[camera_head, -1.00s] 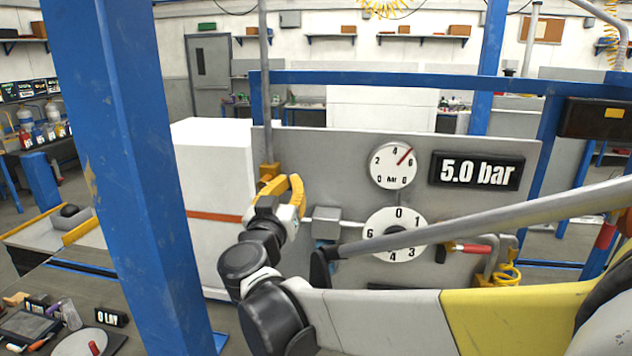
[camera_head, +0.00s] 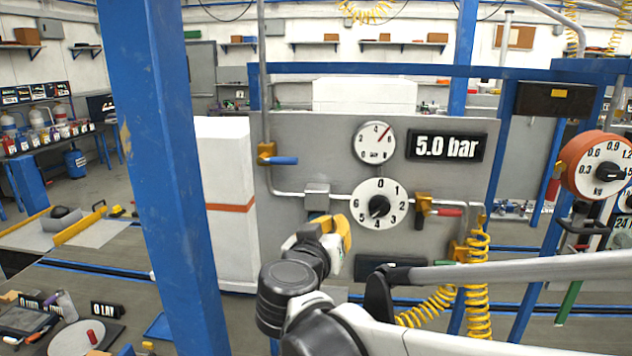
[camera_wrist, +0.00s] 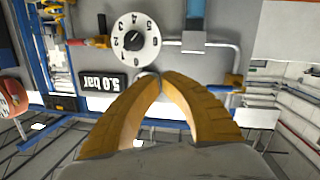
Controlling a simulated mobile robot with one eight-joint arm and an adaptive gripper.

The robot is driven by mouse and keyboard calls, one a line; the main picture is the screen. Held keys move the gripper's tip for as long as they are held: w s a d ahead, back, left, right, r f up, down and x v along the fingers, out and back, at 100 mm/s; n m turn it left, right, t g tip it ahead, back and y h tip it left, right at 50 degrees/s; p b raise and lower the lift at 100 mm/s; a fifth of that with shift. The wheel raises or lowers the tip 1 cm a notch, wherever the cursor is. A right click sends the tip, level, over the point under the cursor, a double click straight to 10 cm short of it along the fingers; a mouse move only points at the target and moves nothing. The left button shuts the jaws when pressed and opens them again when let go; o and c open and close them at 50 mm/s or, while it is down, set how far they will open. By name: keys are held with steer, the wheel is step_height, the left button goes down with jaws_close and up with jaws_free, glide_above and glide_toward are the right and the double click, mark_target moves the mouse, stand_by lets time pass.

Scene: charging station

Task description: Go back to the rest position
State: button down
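My gripper (camera_head: 346,232) is in front of the lower part of the grey panel (camera_head: 320,140), below and left of the numbered dial (camera_head: 380,205). In the wrist view my gripper's two yellow fingers (camera_wrist: 160,78) curve together with their tips meeting, and nothing shows between them. The panel appears upside down there, with the dial (camera_wrist: 136,40) and the "5.0 bar" display (camera_wrist: 102,83) beyond the fingertips. My gripper appears apart from the panel's fittings. My arm crosses the lower right of the head view.
A blue-handled valve (camera_head: 281,160) and a red-handled valve (camera_head: 438,211) are on the panel's pipes. A blue post (camera_head: 160,150) stands at left. Yellow coiled hose (camera_head: 478,270) and an orange kg gauge (camera_head: 600,168) are at right. A tool table (camera_head: 25,325) is lower left.

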steer(key=s+d+f+g+b, duration=0.35)
steer(key=s+d+f, duration=0.25)
steer(key=d+f, duration=0.45)
steer(key=s+d+f+g+y+b, duration=0.2)
steer(key=s+d+f, duration=0.1)
steer(key=s+f, duration=0.4)
steer(key=s+d+f+g+y+b, duration=0.2)
steer(key=s+d+f+g+b, duration=0.1)
steer(key=s+f, duration=0.5)
steer(key=shift+s+d+f+n, duration=0.2)
steer(key=shift+s+n, duration=0.2)
steer(key=shift+s, duration=0.75)
